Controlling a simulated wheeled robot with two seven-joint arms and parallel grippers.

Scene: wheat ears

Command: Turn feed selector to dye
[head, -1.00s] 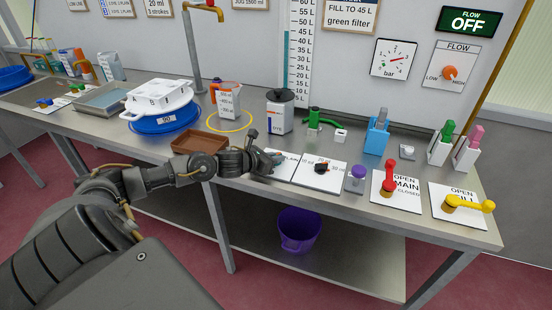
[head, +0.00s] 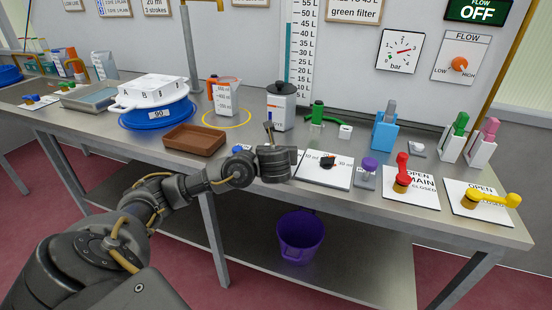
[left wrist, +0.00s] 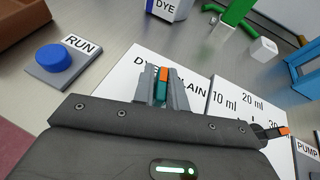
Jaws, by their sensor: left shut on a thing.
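In the left wrist view the feed selector is a white plate (left wrist: 130,72) marked DYE on the left and PLAIN on the right, with the lettering partly covered. Its small teal handle with an orange end (left wrist: 163,78) stands between the fingers of my left gripper (left wrist: 161,88). The gripper is shut on this handle, and the orange end shows between the two labels. In the head view my left gripper (head: 275,163) is over the selector and hides most of its plate and the handle. My right gripper is not in view.
A plate with a dose knob (head: 327,162) is close on the right, then a purple button (head: 369,163) and red (head: 402,172) and yellow (head: 490,199) levers. A blue RUN button (left wrist: 54,58) and a brown tray (head: 195,139) are on the left. The dye canister (head: 281,105) stands behind.

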